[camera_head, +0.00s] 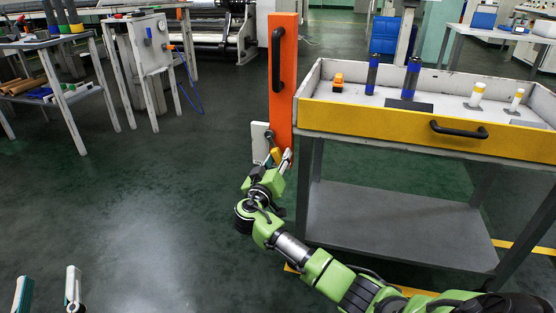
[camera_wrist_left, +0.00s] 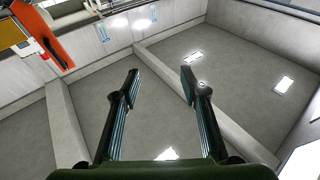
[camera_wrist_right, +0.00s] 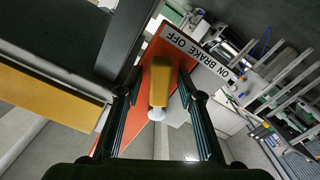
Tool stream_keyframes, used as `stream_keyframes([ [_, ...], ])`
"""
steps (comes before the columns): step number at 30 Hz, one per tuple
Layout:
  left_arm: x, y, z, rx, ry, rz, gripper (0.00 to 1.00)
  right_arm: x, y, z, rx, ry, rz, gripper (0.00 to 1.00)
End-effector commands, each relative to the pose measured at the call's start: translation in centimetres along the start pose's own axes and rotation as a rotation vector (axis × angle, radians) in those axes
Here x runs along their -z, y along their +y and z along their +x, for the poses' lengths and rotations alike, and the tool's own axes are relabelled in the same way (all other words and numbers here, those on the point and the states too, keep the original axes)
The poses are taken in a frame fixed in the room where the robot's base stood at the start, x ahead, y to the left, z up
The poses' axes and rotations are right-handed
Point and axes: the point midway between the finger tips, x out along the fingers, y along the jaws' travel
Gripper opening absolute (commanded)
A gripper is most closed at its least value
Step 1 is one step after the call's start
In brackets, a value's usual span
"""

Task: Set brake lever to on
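The brake lever has a yellow grip (camera_wrist_right: 160,82) and a pale round end, and stands out from an orange panel (camera_wrist_right: 150,62). A white label strip (camera_wrist_right: 196,50) there reads "ON BRAKE OFF". In the head view the yellow grip (camera_head: 276,153) shows low on the orange post (camera_head: 283,85). My right gripper (camera_wrist_right: 160,85) is open, with one finger on each side of the grip and small gaps visible. My left gripper (camera_head: 48,285) is open and empty at the lower left, far from the lever; its fingers also show in the left wrist view (camera_wrist_left: 160,80).
A table with a yellow front (camera_head: 390,120) and black handle stands right of the post, carrying blue-black cylinders (camera_head: 410,77) and smaller yellow-topped pieces. A grey lower shelf (camera_head: 400,225) lies beneath. Workbenches stand at the left back. The floor at left centre is clear.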

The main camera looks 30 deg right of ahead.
Motion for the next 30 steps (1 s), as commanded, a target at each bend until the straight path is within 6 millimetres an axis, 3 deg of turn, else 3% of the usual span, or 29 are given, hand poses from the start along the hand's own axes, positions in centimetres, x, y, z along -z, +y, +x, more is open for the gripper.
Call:
stream_keyframes([
  [3,0.0,0.0,0.0,0.0,-0.001,0.0,0.4,0.0,0.0,0.0,0.0,0.0,0.0,0.32],
  [7,0.0,0.0,0.0,0.0,-0.001,0.0,0.4,0.0,0.0,0.0,0.0,0.0,0.0,0.0],
  [17,0.4,0.0,-0.1,-0.001,0.025,-0.001,0.4,-0.1,-0.1,-0.1,0.0,0.0,0.007,0.0],
  [25,5.8,0.7,-0.9,-0.014,0.293,-0.012,0.4,-0.2,-0.6,-0.1,0.001,-0.001,0.051,0.0],
  [30,10.9,1.2,-3.6,-0.026,0.573,-0.026,0.4,-0.3,-1.0,-0.1,0.001,-0.001,0.097,0.0],
])
